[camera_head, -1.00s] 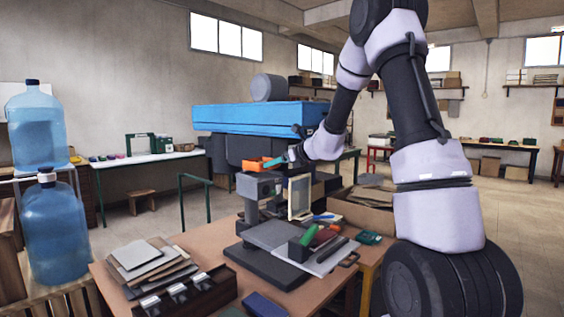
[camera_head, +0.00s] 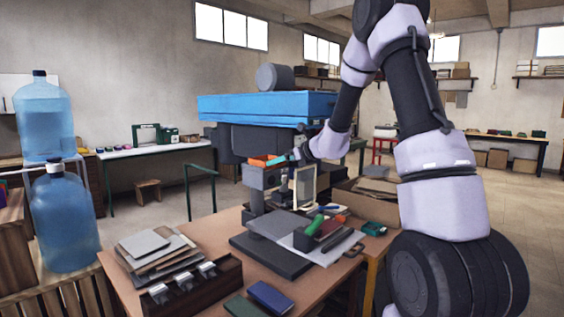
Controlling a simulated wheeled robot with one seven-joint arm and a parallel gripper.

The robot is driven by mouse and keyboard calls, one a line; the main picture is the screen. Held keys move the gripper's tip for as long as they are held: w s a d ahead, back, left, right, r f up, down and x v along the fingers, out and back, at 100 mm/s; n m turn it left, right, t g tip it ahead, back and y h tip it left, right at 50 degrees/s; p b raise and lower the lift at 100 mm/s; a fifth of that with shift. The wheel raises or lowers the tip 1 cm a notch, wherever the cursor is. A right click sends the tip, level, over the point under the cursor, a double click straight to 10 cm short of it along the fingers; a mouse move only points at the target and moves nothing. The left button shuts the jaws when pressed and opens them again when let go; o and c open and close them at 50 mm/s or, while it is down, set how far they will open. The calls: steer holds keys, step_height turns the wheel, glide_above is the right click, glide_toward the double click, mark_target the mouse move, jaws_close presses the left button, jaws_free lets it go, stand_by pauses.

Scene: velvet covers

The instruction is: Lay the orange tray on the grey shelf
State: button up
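A small orange piece (camera_head: 261,161), which may be the orange tray, shows at the top of a grey upright machine on the wooden table. My gripper (camera_head: 279,160) is at the end of my arm, just right of the orange piece, with a teal part at its tip. It is too small to tell whether the gripper touches or holds the orange piece, or whether its fingers are open. I cannot clearly pick out a grey shelf.
The wooden table (camera_head: 226,232) holds a stack of flat sheets (camera_head: 152,249), a dark box with metal clips (camera_head: 190,290) and a blue book (camera_head: 270,296). Two water bottles (camera_head: 62,222) stand at left.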

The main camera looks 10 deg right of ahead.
steer(key=shift+s, duration=0.1)
steer(key=v, duration=1.1)
steer(key=s+a+r+n+g, duration=0.2)
steer(key=s+a+r+n, duration=0.1)
steer(key=s+n, duration=0.4)
steer(key=s+a+r+n+g, duration=0.2)
steer(key=s+a+r+n, duration=0.25)
steer(key=s, duration=0.35)
steer(key=s+d+n+h, duration=0.3)
steer(key=s+n, duration=0.3)
steer(key=s, duration=0.2)
steer(key=s+d+n+h, duration=0.3)
steer(key=s+d+n, duration=0.1)
steer(key=s+n, duration=0.3)
steer(key=shift+s+d+r, duration=0.2)
steer(key=shift+s+d, duration=0.05)
steer(key=shift+s, duration=0.85)
